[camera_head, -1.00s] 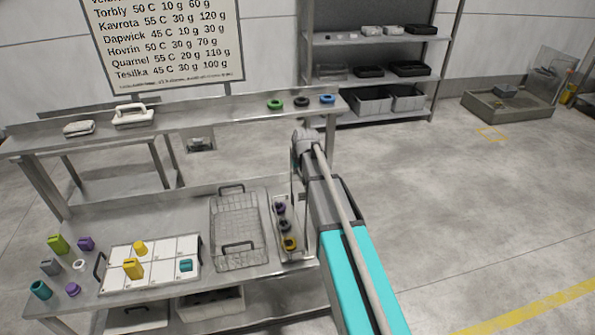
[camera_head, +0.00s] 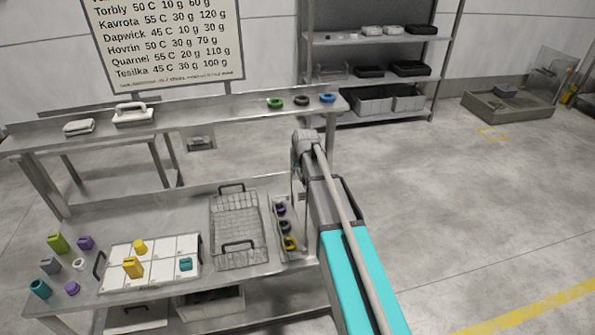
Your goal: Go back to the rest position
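My arm, grey and turquoise, reaches up from the bottom of the head view, just right of the steel table (camera_head: 165,212). Its grey far end stands near the table's right edge, above the tray of ringed parts. My gripper's fingers are hidden behind the arm or too small to make out, so I cannot tell whether they are open or hold anything.
A wire basket (camera_head: 238,228) and a narrow tray (camera_head: 293,256) with purple and yellow pieces lie left of my arm. A white gridded board (camera_head: 152,287) holds yellow and teal pieces. A back bench (camera_head: 220,108) carries three rings. The floor (camera_head: 480,220) at right is clear.

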